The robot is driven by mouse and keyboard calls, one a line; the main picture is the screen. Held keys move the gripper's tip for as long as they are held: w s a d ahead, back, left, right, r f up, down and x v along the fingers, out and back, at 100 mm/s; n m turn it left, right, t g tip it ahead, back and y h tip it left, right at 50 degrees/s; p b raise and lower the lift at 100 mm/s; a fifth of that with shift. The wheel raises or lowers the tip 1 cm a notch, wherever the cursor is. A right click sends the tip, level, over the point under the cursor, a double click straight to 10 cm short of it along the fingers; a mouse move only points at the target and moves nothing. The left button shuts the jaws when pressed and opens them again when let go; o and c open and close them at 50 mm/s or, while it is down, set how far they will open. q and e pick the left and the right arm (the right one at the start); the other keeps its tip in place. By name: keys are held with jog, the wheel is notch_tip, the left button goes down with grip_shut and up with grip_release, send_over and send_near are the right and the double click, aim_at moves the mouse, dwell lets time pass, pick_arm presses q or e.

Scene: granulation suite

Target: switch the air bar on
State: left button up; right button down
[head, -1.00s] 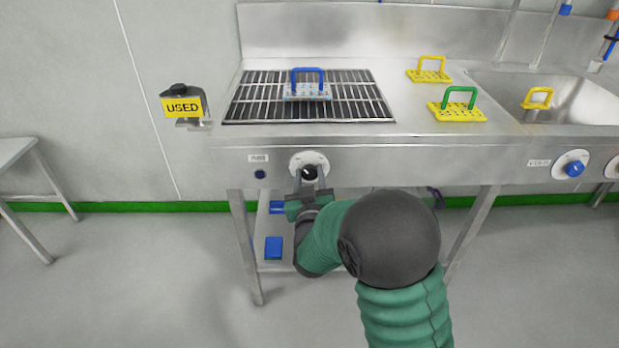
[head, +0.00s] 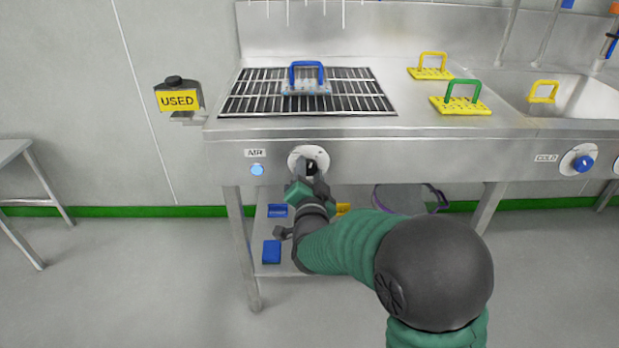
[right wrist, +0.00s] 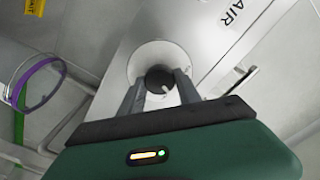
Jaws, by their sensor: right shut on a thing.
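The black air knob (head: 311,164) sits on a white round dial (head: 295,156) on the front panel of the steel bench, beside the AIR label (head: 255,153). A small round lamp (head: 257,170) under the label is lit light blue. My right gripper (head: 313,174) is shut on the knob, and its arm partly covers the bench front. In the right wrist view, the two fingers stand on either side of the black knob (right wrist: 160,79), whose white mark points to the lower right. Thin white vertical streaks (head: 306,14) show above the grille. My left gripper is not in view.
A blue-handled plate (head: 307,85) lies on the grille (head: 240,100). Yellow plates with yellow (head: 430,73) and green (head: 460,106) handles lie to the right, near the sink (head: 590,100). A COLD knob (head: 583,163) is at the right. A USED box (head: 178,99) hangs at the left.

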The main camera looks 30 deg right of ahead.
jog(key=m+b, duration=0.1)
jog(key=f+m+b, duration=0.1)
jog(key=m, duration=0.1)
jog(key=shift+a, duration=0.1)
jog(key=shift+r+m+b, duration=0.15)
jog(key=shift+m+b, duration=0.85)
jog(key=shift+m, duration=0.3)
jog(key=c, duration=0.9)
grip_release()
jog(key=shift+w, duration=0.15)
jog(key=shift+o, duration=0.2)
jog(key=shift+r, duration=0.15)
